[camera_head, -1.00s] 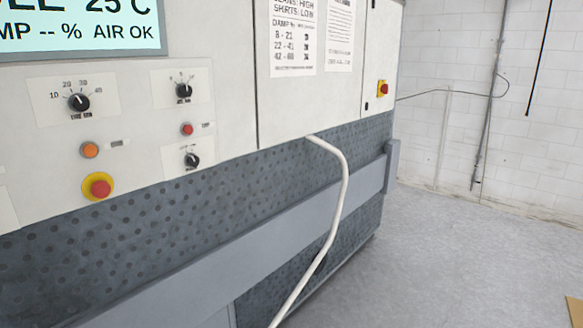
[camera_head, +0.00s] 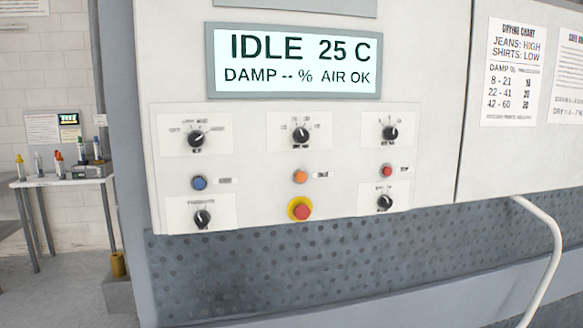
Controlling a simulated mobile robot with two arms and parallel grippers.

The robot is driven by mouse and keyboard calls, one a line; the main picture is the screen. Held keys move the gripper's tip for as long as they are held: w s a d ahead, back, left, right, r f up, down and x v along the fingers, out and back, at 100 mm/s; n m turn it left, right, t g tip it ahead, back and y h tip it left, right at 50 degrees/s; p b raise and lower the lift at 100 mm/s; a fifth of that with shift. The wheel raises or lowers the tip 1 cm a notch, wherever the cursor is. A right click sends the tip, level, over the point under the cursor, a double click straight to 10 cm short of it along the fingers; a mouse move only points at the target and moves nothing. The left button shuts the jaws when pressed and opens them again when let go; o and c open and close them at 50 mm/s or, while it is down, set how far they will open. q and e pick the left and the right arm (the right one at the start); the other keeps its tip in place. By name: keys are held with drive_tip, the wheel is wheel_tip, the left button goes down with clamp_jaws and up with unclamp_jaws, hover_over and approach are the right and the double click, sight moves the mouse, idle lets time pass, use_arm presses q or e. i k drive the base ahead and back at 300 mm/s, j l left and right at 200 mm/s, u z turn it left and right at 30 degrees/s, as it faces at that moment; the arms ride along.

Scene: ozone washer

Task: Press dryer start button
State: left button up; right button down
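The dryer's control panel (camera_head: 345,205) fills the middle of the head view. Its display (camera_head: 294,61) reads IDLE 25 C, DAMP -- %, AIR OK. Below it are several black knobs, a blue button (camera_head: 199,183), an orange button (camera_head: 300,176), a small red button (camera_head: 388,171) and a larger red button on a yellow ring (camera_head: 302,211). The labels by the buttons are too small to read, so I cannot tell which one is start. Neither of my grippers is in view.
Drying chart sheets (camera_head: 512,72) are on the right. At the left, a small table (camera_head: 65,182) holds several bottles, with a yellow container (camera_head: 118,264) by its leg. Grey floor shows at the lower left.

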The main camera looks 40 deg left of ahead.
sight(199, 183)
drive_tip(key=u, duration=1.65)
